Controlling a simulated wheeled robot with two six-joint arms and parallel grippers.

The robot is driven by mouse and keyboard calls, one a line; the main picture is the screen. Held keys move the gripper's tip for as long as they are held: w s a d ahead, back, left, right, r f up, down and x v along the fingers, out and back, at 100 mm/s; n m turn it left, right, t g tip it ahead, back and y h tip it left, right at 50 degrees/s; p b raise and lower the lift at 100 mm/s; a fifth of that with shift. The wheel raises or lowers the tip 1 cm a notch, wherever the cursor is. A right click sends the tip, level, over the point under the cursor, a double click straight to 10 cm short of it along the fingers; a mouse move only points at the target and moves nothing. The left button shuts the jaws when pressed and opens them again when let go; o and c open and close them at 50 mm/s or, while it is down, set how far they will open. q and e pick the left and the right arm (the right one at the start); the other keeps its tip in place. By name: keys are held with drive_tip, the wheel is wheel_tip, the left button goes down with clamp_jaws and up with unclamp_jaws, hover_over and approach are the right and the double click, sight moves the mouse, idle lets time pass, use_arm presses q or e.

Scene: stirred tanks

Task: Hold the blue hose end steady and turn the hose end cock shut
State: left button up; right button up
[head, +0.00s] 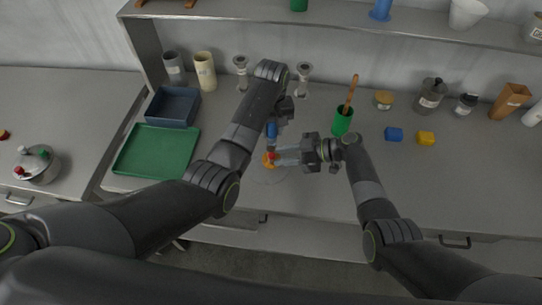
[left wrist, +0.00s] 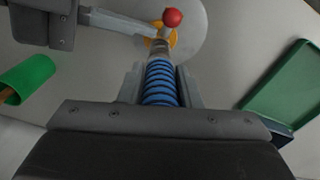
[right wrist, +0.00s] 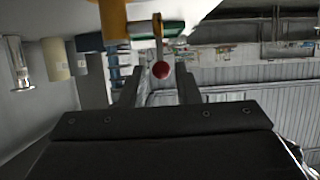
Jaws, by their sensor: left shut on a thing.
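The blue ribbed hose end (left wrist: 160,82) sits between the fingers of my left gripper (left wrist: 160,75), which is shut on it. It also shows in the head view (head: 271,130). The hose end cock, with its orange-yellow body (head: 268,161), is just beyond the hose end. Its lever carries a red ball knob (left wrist: 172,17), which also shows in the right wrist view (right wrist: 161,70). My right gripper (right wrist: 160,75) is open, its fingers reaching in from the right. The knob appears between its fingertips with gaps on both sides; I cannot tell the exact depth.
A pale round disc (left wrist: 195,38) lies below the cock. A green tray (head: 155,151) and a dark blue bin (head: 174,106) stand at left. A green cup (head: 342,121) with a wooden handle stands behind my right gripper. Blue (head: 393,134) and yellow (head: 425,138) blocks lie right.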

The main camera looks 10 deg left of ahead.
sight(271, 157)
drive_tip(key=shift+x, duration=2.15)
clamp_jaws()
